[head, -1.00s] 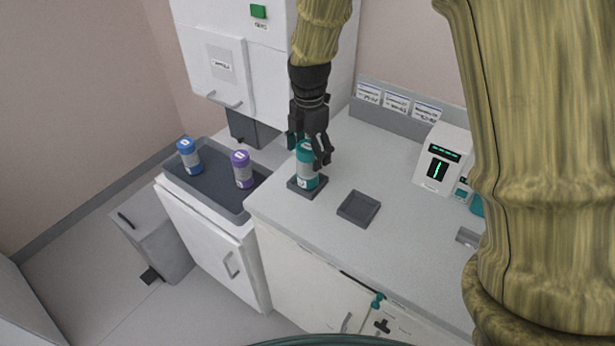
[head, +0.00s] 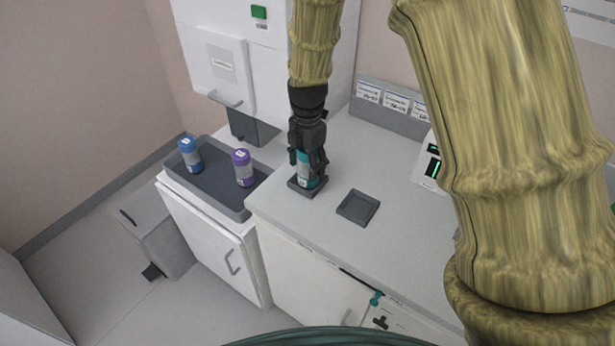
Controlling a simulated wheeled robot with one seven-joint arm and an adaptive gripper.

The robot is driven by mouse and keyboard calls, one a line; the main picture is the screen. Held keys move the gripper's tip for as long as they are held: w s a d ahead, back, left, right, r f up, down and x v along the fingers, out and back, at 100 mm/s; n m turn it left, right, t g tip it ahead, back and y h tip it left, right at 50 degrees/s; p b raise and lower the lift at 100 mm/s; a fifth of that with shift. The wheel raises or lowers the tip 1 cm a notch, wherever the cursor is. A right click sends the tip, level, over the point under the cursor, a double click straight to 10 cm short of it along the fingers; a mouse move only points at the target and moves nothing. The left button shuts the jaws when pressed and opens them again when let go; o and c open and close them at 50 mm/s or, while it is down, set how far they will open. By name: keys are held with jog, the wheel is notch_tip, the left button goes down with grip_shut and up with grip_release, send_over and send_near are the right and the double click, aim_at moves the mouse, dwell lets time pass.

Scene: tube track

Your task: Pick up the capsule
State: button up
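The teal capsule (head: 305,171) stands upright on a small dark square base (head: 296,190) on the counter. It has a pale grey label band, and its top is hidden by my gripper. My gripper (head: 308,165) points down over the capsule, with its fingers around the upper part. I cannot tell whether the fingers press on it. A blue capsule (head: 190,155) and a purple capsule (head: 243,168) stand upright in the dark tray (head: 212,184) to the left.
An empty dark square holder (head: 358,207) sits on the counter (head: 400,235) to the right of the capsule. A white wall cabinet (head: 240,70) with a dark chute stands behind. A device with a green display (head: 434,165) is partly hidden by my arm.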

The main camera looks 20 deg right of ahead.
jog(key=shift+r, duration=0.15)
dwell(0.3)
jog(key=shift+r+b, duration=0.75)
jog(key=shift+r, duration=0.7)
jog(key=shift+c, duration=0.3)
jog(key=shift+s+a+r, duration=0.15)
jog(key=shift+s, duration=0.05)
jog(key=s+a+b, duration=0.2)
jog(key=s+a, duration=0.2)
jog(key=s, duration=0.2)
jog(key=s+a+r+b, duration=0.1)
jog(key=s+a+b, duration=0.1)
jog(key=s+a, duration=0.2)
jog(key=s, duration=0.3)
jog(key=shift+a+r, duration=0.25)
